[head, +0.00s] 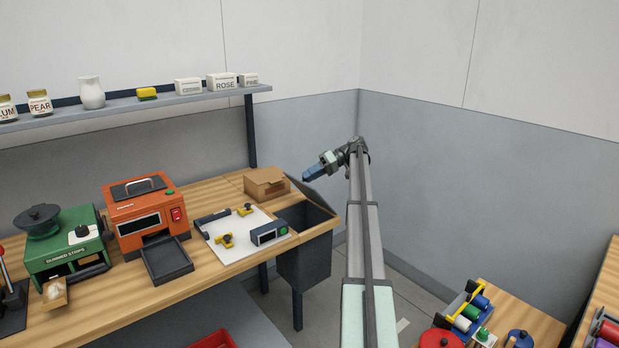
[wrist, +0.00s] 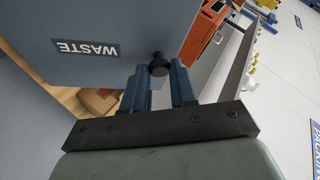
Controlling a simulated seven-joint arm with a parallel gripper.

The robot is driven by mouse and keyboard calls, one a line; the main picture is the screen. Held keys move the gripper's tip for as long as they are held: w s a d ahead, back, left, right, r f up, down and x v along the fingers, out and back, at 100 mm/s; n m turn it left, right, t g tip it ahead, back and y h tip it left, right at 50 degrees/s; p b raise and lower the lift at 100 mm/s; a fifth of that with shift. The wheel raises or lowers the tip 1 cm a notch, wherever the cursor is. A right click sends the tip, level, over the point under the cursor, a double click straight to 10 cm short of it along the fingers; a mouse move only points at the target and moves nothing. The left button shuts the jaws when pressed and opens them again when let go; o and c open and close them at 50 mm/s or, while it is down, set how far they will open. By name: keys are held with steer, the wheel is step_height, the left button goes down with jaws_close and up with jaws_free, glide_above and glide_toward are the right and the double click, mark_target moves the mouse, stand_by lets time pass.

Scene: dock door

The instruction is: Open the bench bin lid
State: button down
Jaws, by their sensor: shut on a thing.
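The bench bin (head: 305,258) is a dark grey box set into the right end of the bench, and its dark inside shows from above. Its grey lid (head: 297,188) stands raised at the back right of the opening, seen nearly edge-on. In the wrist view the lid (wrist: 110,25) fills the upper left, with a WASTE label (wrist: 86,47) and a black knob (wrist: 158,64). My gripper (head: 307,178) is at the lid's upper edge. In the wrist view its two blue fingers (wrist: 160,80) are shut on the knob, their tips partly hidden by it.
A white board (head: 232,250) with yellow clamps and a dark device lies on the bench, beside an orange machine (head: 145,225). A shelf (head: 180,98) runs above. Grey walls close the corner behind my arm.

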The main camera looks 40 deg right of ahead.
steer(key=c, duration=0.9)
jaws_free()
step_height(320, 180, up, 10)
